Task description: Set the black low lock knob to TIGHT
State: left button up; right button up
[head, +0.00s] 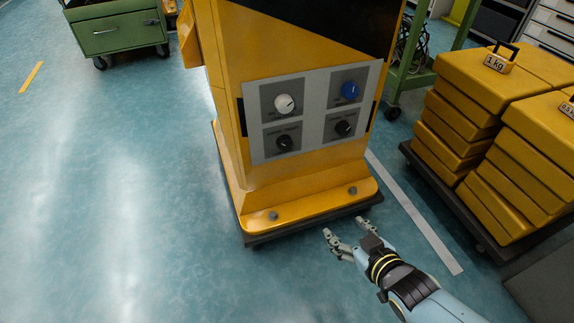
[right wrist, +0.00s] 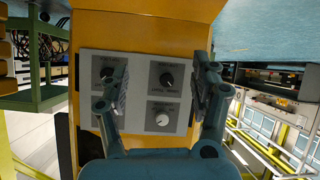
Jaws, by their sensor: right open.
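A grey panel (head: 312,111) on the yellow machine carries a white knob (head: 284,103) upper left, a blue knob (head: 350,91) upper right and two black knobs, lower left (head: 284,143) and lower right (head: 343,128). The labels are too small to read, so I cannot tell which black knob is the low lock. My right gripper (head: 345,229) is open and empty, in front of the machine's base, apart from the panel. In the right wrist view the panel is upside down between the fingers; both black knobs show, right (right wrist: 166,79) and left (right wrist: 106,74). The blue knob is hidden there. My left gripper is out of view.
The yellow machine (head: 300,187) stands on a dark base with bolts. Stacked yellow weights (head: 480,85) on a dark pallet stand at the right. A green cart (head: 118,33) is at the back left. The blue floor at the left is clear.

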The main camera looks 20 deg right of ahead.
jog(key=w+a+r+n+t+y+b, duration=0.1)
jog(key=w+a+r+t+b, duration=0.15)
jog(key=w+b, duration=0.3)
jog(key=w+a+r+t+b, duration=0.1)
jog(key=w+t+b, duration=0.25)
jog(key=w, duration=0.35)
pick_arm(q)
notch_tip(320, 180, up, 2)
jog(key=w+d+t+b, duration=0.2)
jog(key=b, duration=0.1)
pick_arm(e)
jog(key=b, duration=0.3)
send_near(286, 145)
jog(key=w, duration=0.2)
jog(key=w+b, duration=0.1)
jog(key=w, duration=0.2)
jog(key=w+b, duration=0.1)
jog(key=w, duration=0.2)
jog(key=shift+a+f, duration=0.1)
jog(key=shift+a, duration=0.2)
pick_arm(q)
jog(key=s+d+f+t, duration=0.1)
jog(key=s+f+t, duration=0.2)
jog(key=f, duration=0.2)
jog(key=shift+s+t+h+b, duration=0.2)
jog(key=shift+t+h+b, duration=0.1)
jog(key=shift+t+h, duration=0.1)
pick_arm(e)
jog(key=shift+w, duration=0.7)
jog(key=shift+c, duration=0.4)
